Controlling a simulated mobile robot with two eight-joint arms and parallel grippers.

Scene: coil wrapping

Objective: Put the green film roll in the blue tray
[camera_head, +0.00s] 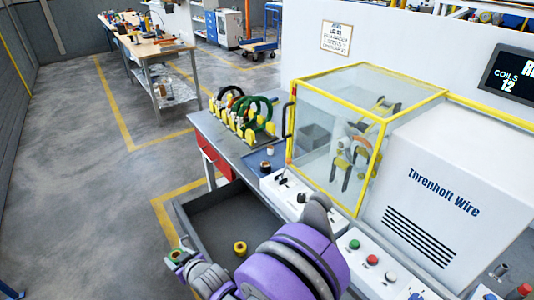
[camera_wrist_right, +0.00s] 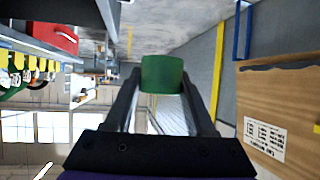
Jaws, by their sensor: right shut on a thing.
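The green film roll (camera_wrist_right: 162,74) is between the fingertips of my right gripper (camera_wrist_right: 160,90) in the right wrist view. In the head view the roll (camera_head: 175,255) shows small at the tip of my right gripper (camera_head: 178,259), at lower left, beyond the left edge of the grey bin. The right gripper is shut on it, and the roll appears clear of any surface. My left gripper is in neither view.
A deep grey bin (camera_head: 208,217) with a yellow roll (camera_head: 240,248) inside lies between gripper and bench. A rack of coils (camera_head: 243,118) stands behind the tray. A yellow-framed clear guard (camera_head: 330,110) and a control panel (camera_head: 290,192) stand to the right. A cardboard box (camera_wrist_right: 280,110) is at right in the wrist view.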

